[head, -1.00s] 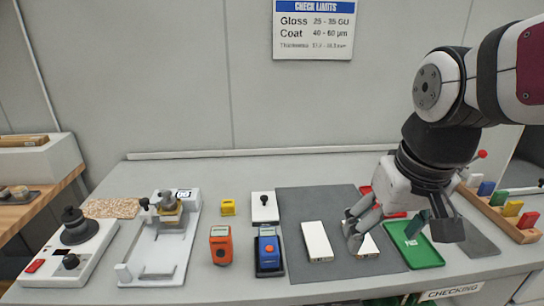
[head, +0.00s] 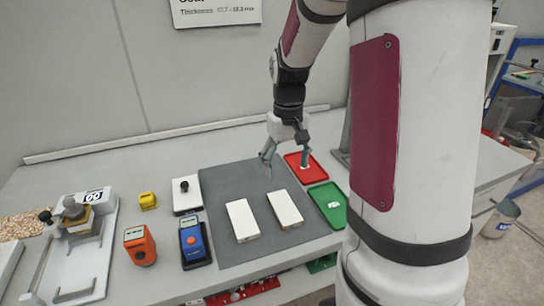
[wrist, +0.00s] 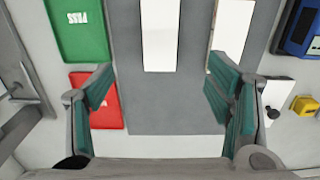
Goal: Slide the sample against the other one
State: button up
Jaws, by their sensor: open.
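Two white block samples lie flat on the grey mat, apart and roughly parallel. The left sample (head: 242,220) and the right sample (head: 285,208) show in the head view, with a strip of mat between them. In the wrist view the right sample (wrist: 160,35) is at top centre and the left sample (wrist: 232,30) is right of it. My gripper (head: 286,161) is open and empty above the far part of the mat, behind the samples. Its fingers (wrist: 160,95) stand wide apart in the wrist view, and one overlaps the left sample's near end in the picture.
The grey mat (head: 230,178) has bare room behind the samples. A red tray (head: 318,172) and green tray (head: 335,192) border it on the right. A blue device (head: 194,243), orange device (head: 140,246) and white plate with a black knob (head: 187,196) stand left.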

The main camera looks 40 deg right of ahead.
aim_at(284, 206)
dwell(0.3)
notch_tip(284, 206, down, 14)
jog(key=shift+r, duration=0.1)
dwell(0.5)
jog(key=c, duration=1.3)
